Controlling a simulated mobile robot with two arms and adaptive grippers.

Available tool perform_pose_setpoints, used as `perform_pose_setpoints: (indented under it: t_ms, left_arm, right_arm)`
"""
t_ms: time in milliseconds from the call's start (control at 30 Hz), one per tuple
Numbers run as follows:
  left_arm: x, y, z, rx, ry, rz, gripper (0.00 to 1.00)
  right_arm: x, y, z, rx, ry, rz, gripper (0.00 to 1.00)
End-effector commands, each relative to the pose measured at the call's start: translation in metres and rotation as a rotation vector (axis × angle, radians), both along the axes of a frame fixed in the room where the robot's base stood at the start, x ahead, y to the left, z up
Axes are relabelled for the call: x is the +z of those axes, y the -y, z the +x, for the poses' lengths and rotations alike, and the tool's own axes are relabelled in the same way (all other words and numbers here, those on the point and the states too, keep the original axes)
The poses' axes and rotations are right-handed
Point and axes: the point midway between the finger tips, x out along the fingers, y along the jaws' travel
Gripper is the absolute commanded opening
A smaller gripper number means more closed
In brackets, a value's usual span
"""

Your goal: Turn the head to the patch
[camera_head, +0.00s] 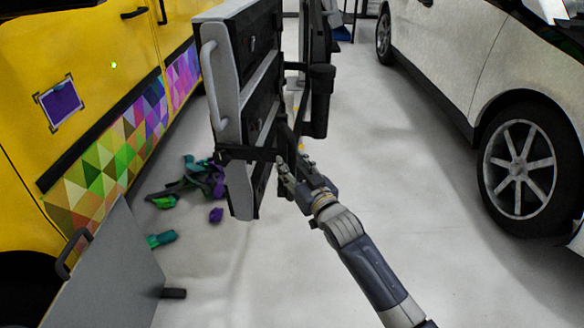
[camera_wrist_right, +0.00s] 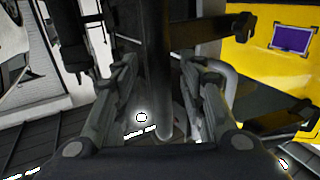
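The patch (camera_head: 59,102) is a small purple rectangle with dark corner marks on the yellow van's side, at the left of the head view. It also shows at the upper right of the right wrist view (camera_wrist_right: 292,38). My right gripper (camera_head: 293,166) is at the middle of the head view, beside the dark frame of a grey and black cart (camera_head: 222,80), well right of the patch. In the right wrist view its two fingers (camera_wrist_right: 157,68) stand apart on either side of a dark upright bar, and look open. My left gripper is not in view.
The yellow van (camera_head: 118,62) has a band of coloured triangles. Green and purple scraps (camera_head: 200,180) lie on the floor by it. A grey panel (camera_head: 112,265) stands at lower left. A white car (camera_head: 450,60) is at right, with clear floor (camera_head: 400,170) between.

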Motion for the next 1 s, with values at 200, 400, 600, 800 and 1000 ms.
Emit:
perform_pose_setpoints:
  t_ms: [200,400,600,800,1000]
  left_arm:
    - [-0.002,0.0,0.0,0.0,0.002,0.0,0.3]
    - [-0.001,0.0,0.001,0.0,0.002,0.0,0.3]
    - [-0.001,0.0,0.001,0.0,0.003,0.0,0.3]
    - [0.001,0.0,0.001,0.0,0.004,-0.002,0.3]
    - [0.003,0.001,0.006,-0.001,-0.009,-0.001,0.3]
  right_arm:
    - [0.0,-0.003,0.006,0.001,0.0,0.001,0.38]
    - [0.0,-0.003,0.006,0.001,0.0,0.0,0.38]
    - [0.0,-0.003,0.006,0.0,-0.001,0.0,0.0]
    - [0.001,0.0,0.005,-0.001,-0.001,-0.002,0.0]
    - [0.003,0.034,0.0,-0.004,-0.003,-0.007,0.0]
